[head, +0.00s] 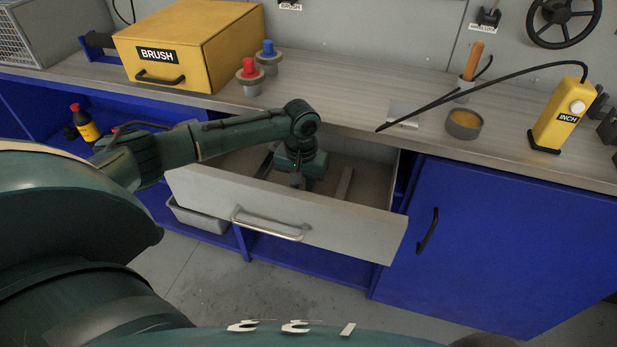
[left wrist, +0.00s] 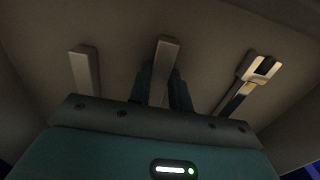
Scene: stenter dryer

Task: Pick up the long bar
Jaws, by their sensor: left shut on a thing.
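An open drawer (head: 290,214) of the workbench holds several narrow pieces. In the left wrist view, a pale bar (left wrist: 167,54) lies in the middle, between the two dark fingers of my left gripper (left wrist: 163,92), which is shut on it. Its near end is hidden by the gripper, so I cannot tell its full length. A second pale bar (left wrist: 84,72) lies apart to the left. A piece with a forked metal end (left wrist: 257,70) lies to the right. In the head view my left gripper (head: 297,184) points down inside the drawer. My right gripper is not in view.
The drawer front with its handle (head: 268,226) stands out over the floor, and walls enclose the gripper. The worktop above carries a yellow BRUSH box (head: 210,45), red and blue buttons, a round cup (head: 464,124) and a yellow INCH pendant (head: 560,118).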

